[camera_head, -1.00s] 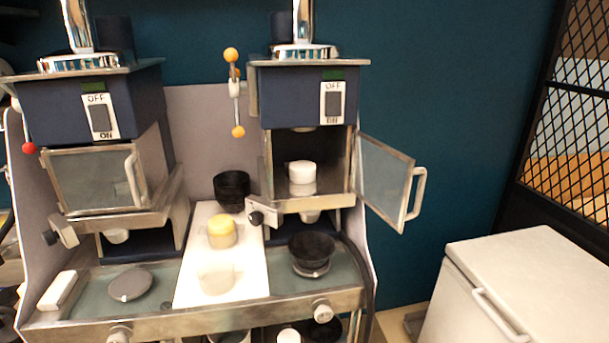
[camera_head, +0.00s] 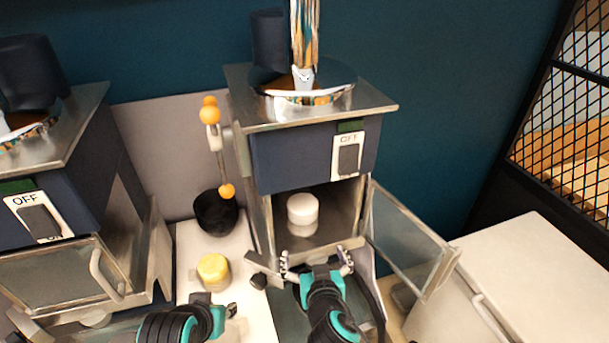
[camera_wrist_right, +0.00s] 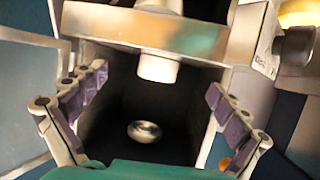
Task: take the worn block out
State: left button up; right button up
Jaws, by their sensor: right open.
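A white, round block (camera_head: 302,208), which I take as the worn one, stands on the floor of the right machine's open compartment (camera_head: 340,208). My right gripper (camera_head: 317,260) is open and empty in front of the compartment's sill, below the block in the head view. In the right wrist view, which appears upside down, the block (camera_wrist_right: 157,67) shows between and beyond the open fingers (camera_wrist_right: 157,92), apart from both. My left gripper (camera_head: 219,308) is low, by the white mat near a yellow-topped block (camera_head: 213,270); its jaw opening is unclear.
The glass door (camera_head: 408,240) stands open to the right of the compartment. A metal knob (camera_head: 258,281) sits at the sill's left. A black bowl (camera_head: 215,212) stands behind the yellow-topped block on the white mat (camera_head: 250,306). The left machine's door (camera_head: 65,272) is shut.

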aim_at(305, 215)
jog(key=shift+w+a+r, duration=0.3)
jog(key=shift+w+r, duration=0.05)
jog(key=shift+r, duration=0.2)
jog(key=w, duration=0.7)
jog(key=w+a, duration=0.1)
jog(key=w, duration=0.2)
jog(key=shift+w, duration=0.2)
jog(key=x, duration=0.5)
jog(key=shift+w+a+b, duration=0.1)
jog(key=shift+w+b, duration=0.25)
jog(key=shift+s, duration=0.1)
jog(key=shift+c, duration=0.3)
jog(key=c, duration=1.4)
